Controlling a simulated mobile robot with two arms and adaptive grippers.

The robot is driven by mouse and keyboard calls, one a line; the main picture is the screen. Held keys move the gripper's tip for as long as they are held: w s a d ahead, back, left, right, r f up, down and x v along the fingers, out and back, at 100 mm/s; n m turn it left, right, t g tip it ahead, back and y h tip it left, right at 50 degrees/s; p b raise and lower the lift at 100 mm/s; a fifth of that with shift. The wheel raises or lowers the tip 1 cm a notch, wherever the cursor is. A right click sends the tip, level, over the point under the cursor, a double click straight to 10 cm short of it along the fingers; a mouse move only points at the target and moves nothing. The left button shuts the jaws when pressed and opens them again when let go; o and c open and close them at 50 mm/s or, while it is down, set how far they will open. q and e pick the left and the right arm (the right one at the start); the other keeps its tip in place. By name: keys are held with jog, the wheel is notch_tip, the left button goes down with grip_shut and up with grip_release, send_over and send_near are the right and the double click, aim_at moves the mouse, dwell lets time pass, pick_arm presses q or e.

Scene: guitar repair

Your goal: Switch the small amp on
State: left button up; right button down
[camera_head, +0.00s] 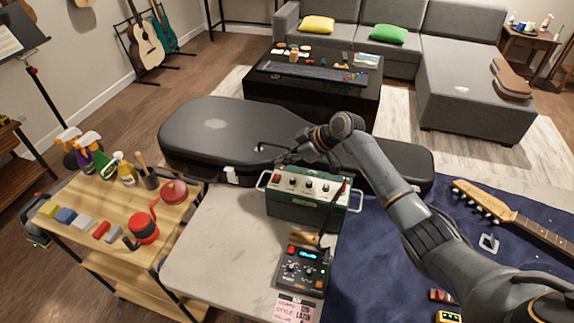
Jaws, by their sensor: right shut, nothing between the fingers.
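The small amp (308,211) is a green box with a pale control panel on its top. It stands upright on the light tabletop, with a red part at the panel's left end, several dark knobs and a metal handle at each side. My right gripper (284,158) is shut and empty. It is at the back left of the amp's panel, close to the red part; I cannot tell whether it touches the amp. The arm reaches in from the right. Whether the amp's switch is on cannot be made out. My left gripper is not in view.
A black guitar case (215,130) lies behind the amp. A dark pedal unit (303,270) with a lit display stands in front of it. A guitar neck (520,220) lies on the blue cloth (385,270) at right. The tabletop (215,235) left of the amp is clear.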

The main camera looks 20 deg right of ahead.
pick_arm(q)
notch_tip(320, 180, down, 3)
jog(key=shift+b, duration=1)
pick_arm(e)
jog(key=d+v, duration=0.1)
jog(key=v, duration=0.7)
jog(key=shift+w, duration=0.3)
jog(key=shift+d, duration=0.15)
